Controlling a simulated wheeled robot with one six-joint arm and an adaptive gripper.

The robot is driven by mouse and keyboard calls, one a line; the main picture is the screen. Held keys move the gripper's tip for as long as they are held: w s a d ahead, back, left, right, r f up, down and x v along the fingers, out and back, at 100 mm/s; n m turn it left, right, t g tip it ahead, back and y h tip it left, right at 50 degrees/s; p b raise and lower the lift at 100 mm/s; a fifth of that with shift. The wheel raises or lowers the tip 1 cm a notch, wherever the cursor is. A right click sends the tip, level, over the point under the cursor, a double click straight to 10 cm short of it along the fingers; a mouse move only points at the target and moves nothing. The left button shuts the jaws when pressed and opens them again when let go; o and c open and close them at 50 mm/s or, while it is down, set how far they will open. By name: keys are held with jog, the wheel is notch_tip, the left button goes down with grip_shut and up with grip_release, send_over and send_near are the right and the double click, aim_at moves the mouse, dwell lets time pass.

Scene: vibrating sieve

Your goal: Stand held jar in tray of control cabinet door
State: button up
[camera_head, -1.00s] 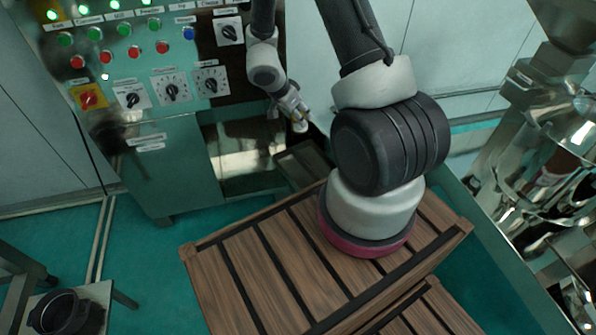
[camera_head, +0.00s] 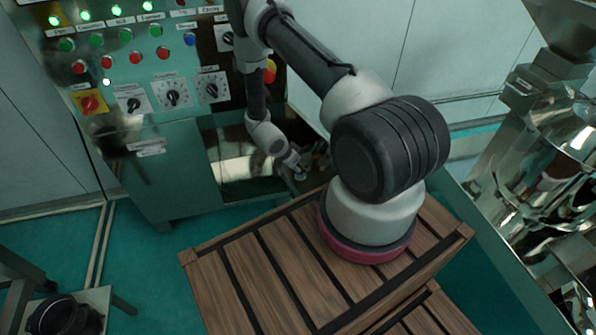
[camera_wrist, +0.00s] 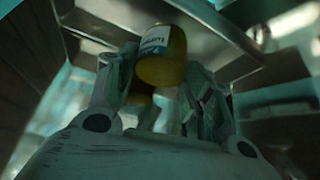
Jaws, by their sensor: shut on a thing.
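In the wrist view my gripper (camera_wrist: 155,82) is shut on an amber jar (camera_wrist: 165,66) with a pale label. Its fingers stand on either side of the jar. A grey metal surface with raised edges (camera_wrist: 225,45), seemingly the tray, lies just beyond the jar; I cannot tell whether they touch. In the head view my gripper (camera_head: 297,168) is low beside the right side of the control cabinet (camera_head: 165,170). The jar cannot be made out there, and my arm and the shadow hide most of the tray area.
A slatted wooden platform (camera_head: 240,275) is in front, under my arm's base. Shiny metal machinery (camera_head: 565,150) stands at the right. A dark round pot (camera_head: 62,315) sits on a small stand at the lower left. Green floor is clear left of the platform.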

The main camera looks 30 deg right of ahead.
jog(key=shift+f, duration=1.3)
jog(key=shift+f, duration=0.15)
jog(key=o, duration=1.2)
